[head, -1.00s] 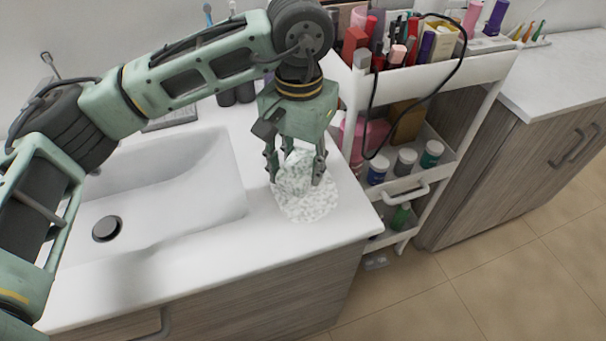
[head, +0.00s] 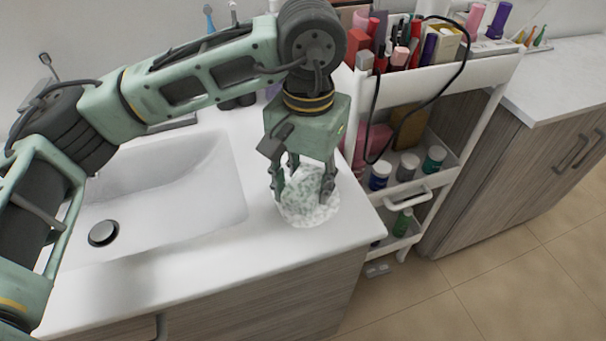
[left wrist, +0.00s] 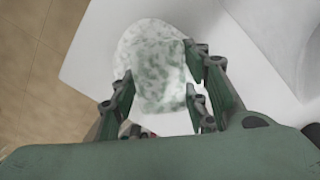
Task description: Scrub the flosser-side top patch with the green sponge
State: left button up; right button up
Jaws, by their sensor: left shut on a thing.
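My left gripper (head: 303,190) is over the right part of the white sink top, fingers pointing down. It is shut on a pale, mottled green-white sponge (left wrist: 160,92). The sponge also shows between the fingers in the head view (head: 301,181), hard to tell from the patch by colour. A roundish speckled white-green patch (head: 316,214) lies on the counter under and around the sponge. In the left wrist view the patch (left wrist: 146,37) extends beyond the sponge. The sponge appears low on the patch; exact contact is hidden. My right gripper is not in view.
The sink basin (head: 165,205) is left of the patch. The counter's front and right edges are close to it. A white cosmetics cart (head: 425,78) with full trays and a hanging black cable (head: 372,115) stands at right. Dark items stand behind my arm.

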pick_arm(q)
jog(key=shift+s+d+r+b, duration=0.1)
jog(key=shift+s+d+b, duration=0.2)
jog(key=shift+s, duration=0.7)
jog(key=shift+s+d+b, duration=0.2)
jog(key=shift+s+d, duration=0.2)
jog(key=shift+s, duration=0.6)
notch_tip(320, 180, up, 7)
jog(key=p, duration=0.3)
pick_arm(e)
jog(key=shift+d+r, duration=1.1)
